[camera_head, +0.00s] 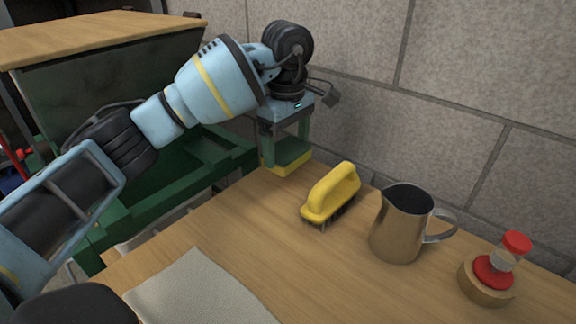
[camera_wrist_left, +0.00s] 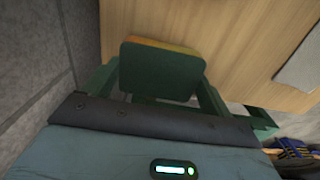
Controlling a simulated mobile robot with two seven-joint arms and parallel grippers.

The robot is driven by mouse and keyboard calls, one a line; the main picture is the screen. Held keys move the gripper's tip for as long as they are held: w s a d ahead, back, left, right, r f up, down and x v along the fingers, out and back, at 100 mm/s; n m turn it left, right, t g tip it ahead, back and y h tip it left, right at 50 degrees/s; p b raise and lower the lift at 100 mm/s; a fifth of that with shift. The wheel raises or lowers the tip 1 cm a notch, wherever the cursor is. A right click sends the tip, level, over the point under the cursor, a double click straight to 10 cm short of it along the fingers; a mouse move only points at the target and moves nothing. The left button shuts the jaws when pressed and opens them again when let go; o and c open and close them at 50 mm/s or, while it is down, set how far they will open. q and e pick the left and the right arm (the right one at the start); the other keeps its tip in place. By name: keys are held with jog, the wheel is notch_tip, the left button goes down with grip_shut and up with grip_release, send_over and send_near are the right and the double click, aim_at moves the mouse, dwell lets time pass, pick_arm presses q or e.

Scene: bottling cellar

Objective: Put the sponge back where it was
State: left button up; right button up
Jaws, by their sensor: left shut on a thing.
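The sponge (camera_head: 287,160) has a green top and a yellow underside. My left gripper (camera_head: 286,146) is shut on it, with a finger on each side. The sponge is at the far left corner of the wooden table (camera_head: 235,215), near the wall; I cannot tell whether it touches the tabletop. In the left wrist view the sponge (camera_wrist_left: 161,72) shows its green face and a strip of yellow along the far edge, with wood beyond it. My right gripper is not in view.
A yellow-handled brush (camera_head: 332,192) is just right of the sponge. A metal jug (camera_head: 398,228) and a round wooden piece with red parts (camera_head: 486,284) stand further right. A pale cloth (camera_head: 200,292) lies at the front. A stone wall (camera_head: 350,60) bounds the back.

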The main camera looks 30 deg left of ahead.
pick_arm(q)
jog(key=shift+f, duration=0.4)
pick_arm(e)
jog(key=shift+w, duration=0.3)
pick_arm(q)
jog(key=shift+f, duration=1.85)
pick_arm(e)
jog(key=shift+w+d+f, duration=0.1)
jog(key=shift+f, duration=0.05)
pick_arm(q)
jog(key=o, duration=0.9)
jog(key=shift+f, duration=0.15)
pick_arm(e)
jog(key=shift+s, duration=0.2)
